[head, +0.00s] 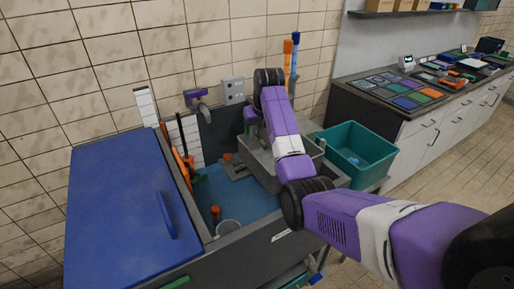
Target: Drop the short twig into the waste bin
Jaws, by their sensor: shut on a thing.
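My arm reaches from the lower right over a grey tub (262,166) on the bench. Its wrist bends down at the tub's back left, and my gripper's fingers are hidden there behind the arm and the tub. I cannot see the short twig. A teal open bin (378,164) stands to the right of the grey tub, with a small blue thing inside. I cannot tell which container is the waste bin.
A blue lid (120,200) covers the left of the bench. A blue recessed area (235,192) holds a round pale container (228,229) and orange pieces. Orange and blue handles (294,55) stand behind my arm. A dark counter (400,95) with small goods is at right.

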